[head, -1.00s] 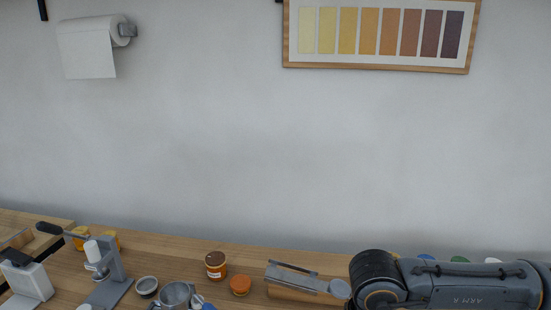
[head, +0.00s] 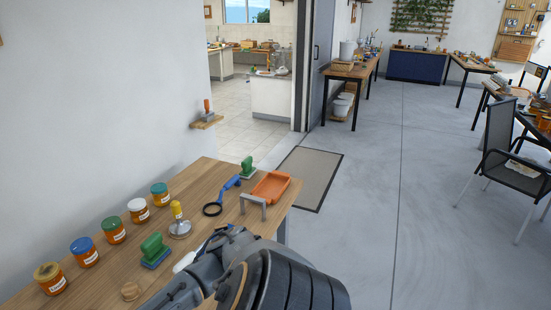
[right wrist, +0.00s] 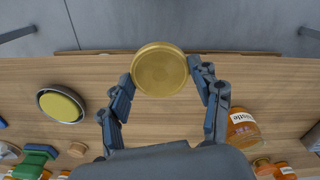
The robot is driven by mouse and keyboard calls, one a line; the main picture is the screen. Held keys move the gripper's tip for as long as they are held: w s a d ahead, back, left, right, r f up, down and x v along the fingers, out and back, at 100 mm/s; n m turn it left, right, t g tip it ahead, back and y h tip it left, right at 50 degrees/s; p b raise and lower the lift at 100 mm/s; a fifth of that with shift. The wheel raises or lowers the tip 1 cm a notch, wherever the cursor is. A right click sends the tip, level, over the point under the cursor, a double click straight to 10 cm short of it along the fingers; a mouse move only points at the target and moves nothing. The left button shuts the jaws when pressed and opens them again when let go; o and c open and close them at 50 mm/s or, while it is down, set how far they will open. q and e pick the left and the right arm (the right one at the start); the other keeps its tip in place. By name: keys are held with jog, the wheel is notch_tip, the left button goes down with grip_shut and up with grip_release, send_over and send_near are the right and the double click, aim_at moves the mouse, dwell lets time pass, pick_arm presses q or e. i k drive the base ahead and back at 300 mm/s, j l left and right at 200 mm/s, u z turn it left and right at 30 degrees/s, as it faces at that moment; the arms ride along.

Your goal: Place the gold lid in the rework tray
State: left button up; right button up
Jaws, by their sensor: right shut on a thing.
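The gold lid (right wrist: 160,70) is a round, shallow disc in the right wrist view. My right gripper (right wrist: 163,78) is shut on it, with a finger at each side, above the wooden table. In the head view my right arm (head: 240,275) comes in at the bottom, and I cannot make out the lid there. An orange tray (head: 284,187), perhaps the rework tray, lies empty near the table's far right end. It is apart from my arm. My left gripper is not in view.
Open floor lies beyond.

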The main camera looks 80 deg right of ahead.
aim_at(271, 188)
jog(key=k+l+z, duration=0.3)
jog(key=l, duration=1.7)
jog(key=i+l+z, duration=0.1)
jog(key=l+z, duration=0.25)
jog(key=l, duration=1.65)
